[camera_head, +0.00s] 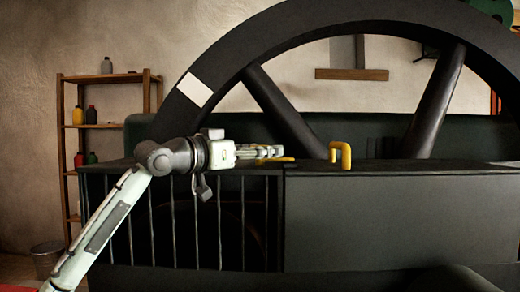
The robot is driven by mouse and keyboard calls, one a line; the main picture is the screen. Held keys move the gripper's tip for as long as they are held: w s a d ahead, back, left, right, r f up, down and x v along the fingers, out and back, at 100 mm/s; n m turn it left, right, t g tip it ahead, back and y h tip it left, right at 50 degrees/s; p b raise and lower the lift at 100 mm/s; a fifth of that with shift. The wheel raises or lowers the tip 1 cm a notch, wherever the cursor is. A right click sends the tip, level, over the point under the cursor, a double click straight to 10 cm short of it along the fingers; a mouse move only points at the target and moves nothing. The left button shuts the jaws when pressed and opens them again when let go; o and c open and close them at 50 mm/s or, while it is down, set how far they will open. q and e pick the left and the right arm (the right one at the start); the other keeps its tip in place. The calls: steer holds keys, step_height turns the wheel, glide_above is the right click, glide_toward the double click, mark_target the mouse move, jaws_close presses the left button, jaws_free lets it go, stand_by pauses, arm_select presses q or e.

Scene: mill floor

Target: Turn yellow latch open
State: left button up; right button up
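My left gripper (270,152) reaches in from the left over the top edge of the dark guard, pointing right. A flat yellow piece (281,160), apparently the latch, lies low along the top edge right at its fingertips. The gripper partly hides this piece, and I cannot tell whether they touch or whether the fingers are open. An upright yellow bracket (346,154), shaped like an upside-down U, stands on the top edge further right, apart from the gripper. My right gripper is not in view.
The dark guard has a barred panel (185,225) on the left and a solid panel (400,220) on the right. A large black spoked wheel (225,70) rises behind it. A wooden shelf (108,126) with bottles stands at the far left, a bucket (45,256) below.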

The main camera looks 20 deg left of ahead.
arm_select(q)
steer(key=c, duration=1.2)
steer(key=shift+n+y, duration=0.3)
steer(key=shift+y, duration=0.2)
steer(key=n+t+y, duration=0.1)
steer(key=n+y, duration=0.1)
steer(key=y, duration=0.1)
steer(key=n+t+y, duration=0.1)
steer(key=n+y, duration=0.1)
steer(key=y, duration=0.1)
steer(key=shift+d+n+y, duration=0.15)
steer(key=shift+n+y, duration=0.15)
steer(key=n+y, duration=0.2)
steer(key=y, duration=0.1)
steer(key=n+y, duration=0.2)
steer(key=y, duration=0.2)
steer(key=shift+f+n+g, duration=0.1)
steer(key=shift+n+g, duration=0.2)
steer(key=shift+g, duration=0.1)
steer(key=n+g+y, duration=0.1)
steer(key=n+y, duration=0.1)
steer(key=y, duration=0.1)
steer(key=n+g+y, duration=0.2)
steer(key=y, duration=0.1)
steer(key=shift+g, duration=0.3)
steer(key=shift+n+g+y, duration=1.9)
steer(key=shift+n+g, duration=0.1)
steer(key=shift+g, duration=0.2)
steer(key=shift+a+g, duration=0.2)
steer(key=shift+g, duration=0.1)
